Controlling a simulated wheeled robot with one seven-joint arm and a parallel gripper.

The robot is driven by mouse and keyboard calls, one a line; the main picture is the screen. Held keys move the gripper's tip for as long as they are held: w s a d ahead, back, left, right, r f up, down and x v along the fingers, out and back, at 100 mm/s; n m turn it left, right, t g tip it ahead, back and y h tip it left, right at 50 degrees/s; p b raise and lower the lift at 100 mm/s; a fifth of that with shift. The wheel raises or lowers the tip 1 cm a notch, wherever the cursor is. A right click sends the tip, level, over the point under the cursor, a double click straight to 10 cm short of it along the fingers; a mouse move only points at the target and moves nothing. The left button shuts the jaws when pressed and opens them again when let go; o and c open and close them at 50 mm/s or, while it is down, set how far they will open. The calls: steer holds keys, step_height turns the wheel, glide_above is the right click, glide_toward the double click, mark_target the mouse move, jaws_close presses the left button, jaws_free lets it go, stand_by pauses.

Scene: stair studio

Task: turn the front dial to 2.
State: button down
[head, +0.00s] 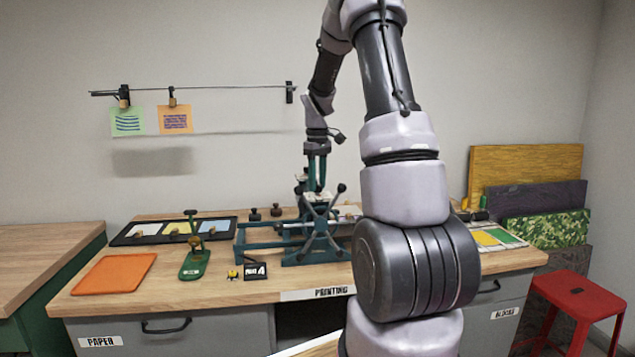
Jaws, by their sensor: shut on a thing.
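My gripper (318,186) points down at the top of the teal printing press (270,243), behind the press's spoked wheel (322,230). Its fingers are shut on a small part there. That part is too small and covered to make out, so I cannot tell whether it is the front dial or read its setting. A small black plate (256,271) with white lettering, seemingly ending in a 4, stands on the bench in front of the press. My arm hides the right part of the press.
The wooden bench (215,283) holds an orange sheet (114,274), a green stand (194,265), a black tray (127,238) and a small yellow-black object (233,274). A red stool (575,290) stands at right. Clipped prints (128,122) hang on the wall rail.

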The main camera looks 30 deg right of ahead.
mark_target(318, 185)
steer(key=c, duration=0.5)
jaws_free()
step_height(318, 185, up, 11)
steer(key=shift+f, duration=0.1)
stand_by(0.3)
steer(key=s+a+r+m+t, duration=0.2)
steer(key=s+a+r, duration=0.25)
steer(key=s, duration=0.25)
steer(key=s+a+r+m+t, duration=0.2)
steer(key=s+a+r, duration=0.2)
steer(key=s+a, duration=0.15)
steer(key=s+a+m+t, duration=0.1)
steer(key=s, duration=0.3)
steer(key=s+a+m+t+y, duration=0.1)
steer(key=s+a, duration=0.1)
steer(key=s, duration=0.3)
steer(key=s+a+f+m+t+y, duration=0.1)
steer(key=s+a+m, duration=0.1)
steer(key=s, duration=0.3)
steer(key=shift+s+a, duration=0.25)
